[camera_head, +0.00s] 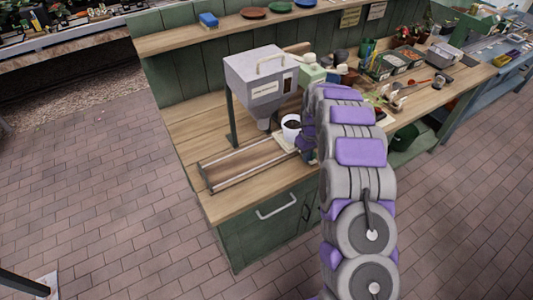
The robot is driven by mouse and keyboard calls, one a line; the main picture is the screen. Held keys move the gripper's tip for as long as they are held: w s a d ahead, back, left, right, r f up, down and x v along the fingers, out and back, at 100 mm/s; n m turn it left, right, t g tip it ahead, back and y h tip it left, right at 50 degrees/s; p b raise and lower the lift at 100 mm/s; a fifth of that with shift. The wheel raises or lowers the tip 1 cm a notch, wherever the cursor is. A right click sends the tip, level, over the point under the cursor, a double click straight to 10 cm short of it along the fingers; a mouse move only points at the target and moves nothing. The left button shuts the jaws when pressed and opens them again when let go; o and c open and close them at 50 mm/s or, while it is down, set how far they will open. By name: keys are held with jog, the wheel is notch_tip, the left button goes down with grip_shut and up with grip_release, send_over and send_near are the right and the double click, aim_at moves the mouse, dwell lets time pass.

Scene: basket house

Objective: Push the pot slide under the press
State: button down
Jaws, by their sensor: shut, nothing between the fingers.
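The press is a grey box-shaped hopper (258,86) on legs, with a tapering spout at its underside. A white pot (291,132) with dark contents stands upright on a pale slide plate (283,142), to the right of the spout. Two metal rails (238,164) run from the plate toward the left front of the bench. My gripper (306,144) is shut, at the right side of the pot and slide. My arm partly hides it, and I cannot tell whether it touches either one.
The wooden bench top (185,118) is clear at the left. Behind and right of my arm are plants, trays (391,63) and small tools (398,98). A shelf with a blue block (208,19) and plates is at the back. A drawer handle (276,207) sticks out at the front.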

jog(key=w+d, duration=0.2)
jog(key=d, duration=0.1)
jog(key=w+d+p, duration=0.1)
jog(key=d, duration=0.1)
jog(key=shift+w, duration=0.15)
jog(key=shift+s+a+r+p, duration=0.15)
jog(key=shift+a+r+p, duration=0.1)
jog(key=shift+r, duration=0.6)
jog(key=shift+s+a+r+p, duration=0.15)
jog(key=shift+a+r, duration=0.1)
jog(key=shift+r, duration=0.6)
jog(key=shift+s+a+r+p, duration=0.15)
jog(key=shift+a+r+p, duration=0.1)
jog(key=shift+r, duration=0.6)
jog(key=shift+s+r, duration=0.1)
jog(key=shift+r, duration=0.1)
jog(key=s+a+r+m+g, duration=0.1)
jog(key=s+r+m, duration=0.1)
jog(key=s+r, duration=0.85)
jog(key=s+r+m, duration=0.1)
jog(key=s+r, duration=0.7)
jog(key=s, duration=0.5)
jog(key=s+r+m, duration=0.2)
jog(key=s+m, duration=0.1)
jog(key=s, duration=2.4)
jog(key=shift+s+d+m+g, duration=0.2)
jog(key=shift+d+m+g, duration=0.2)
